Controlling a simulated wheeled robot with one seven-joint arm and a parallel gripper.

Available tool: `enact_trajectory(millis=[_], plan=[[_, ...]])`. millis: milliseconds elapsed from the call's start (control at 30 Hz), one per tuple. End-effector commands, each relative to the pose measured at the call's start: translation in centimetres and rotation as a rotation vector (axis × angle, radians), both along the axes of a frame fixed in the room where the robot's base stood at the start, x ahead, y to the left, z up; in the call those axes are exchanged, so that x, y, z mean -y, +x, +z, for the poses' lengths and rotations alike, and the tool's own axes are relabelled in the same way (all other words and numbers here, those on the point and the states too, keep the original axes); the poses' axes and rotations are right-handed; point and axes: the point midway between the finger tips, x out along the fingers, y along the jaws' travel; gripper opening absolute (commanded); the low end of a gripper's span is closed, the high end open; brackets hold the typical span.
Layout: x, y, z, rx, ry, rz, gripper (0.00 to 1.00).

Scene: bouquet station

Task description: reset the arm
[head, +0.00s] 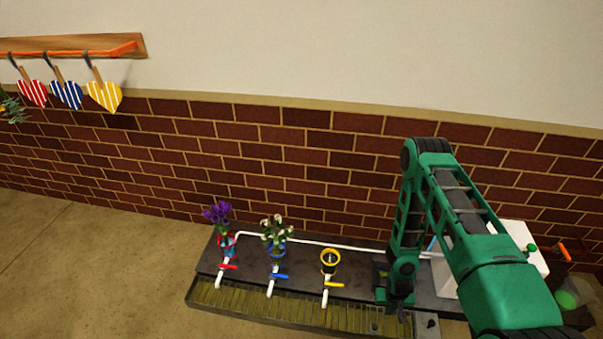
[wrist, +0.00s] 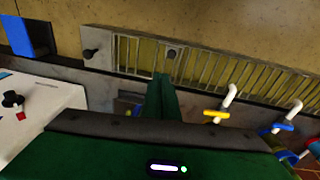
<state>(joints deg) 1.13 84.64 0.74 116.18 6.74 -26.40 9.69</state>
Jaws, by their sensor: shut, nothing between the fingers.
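My green arm reaches in from the right of the head view and bends down to my gripper (head: 398,303), which points down over the right part of the dark station counter (head: 350,292). In the wrist view the green fingers of my gripper (wrist: 162,90) are together with nothing between them. They are to the right of the yellow vase (head: 330,262) in the head view and apart from it. The exact height of the fingertips over the counter is hard to tell.
Red, blue and yellow taps (head: 333,285) stand before a drain grate (head: 260,307). A white box (wrist: 40,115) is beside my arm. Striped hearts (head: 66,94) hang from a wall rail.

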Motion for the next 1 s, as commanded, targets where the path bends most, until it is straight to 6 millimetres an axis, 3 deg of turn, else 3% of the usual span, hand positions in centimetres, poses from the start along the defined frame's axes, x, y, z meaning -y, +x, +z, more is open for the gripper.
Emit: enact_trajectory(millis=[33, 200, 433, 733, 1000], plan=[[0.7, 1.5, 2.0, 0.005, -0.008, -0.005, 0.0], [2.8, 4.7, 8.2, -0.002, -0.033, -0.023, 0.0], [5.5, 7.4, 17.0, -0.013, -0.063, -0.057, 0.0], [8.6, 8.0, 28.6, -0.027, -0.088, -0.114, 0.0], [10.7, 5.9, 38.5, -0.039, -0.093, -0.177, 0.0]])
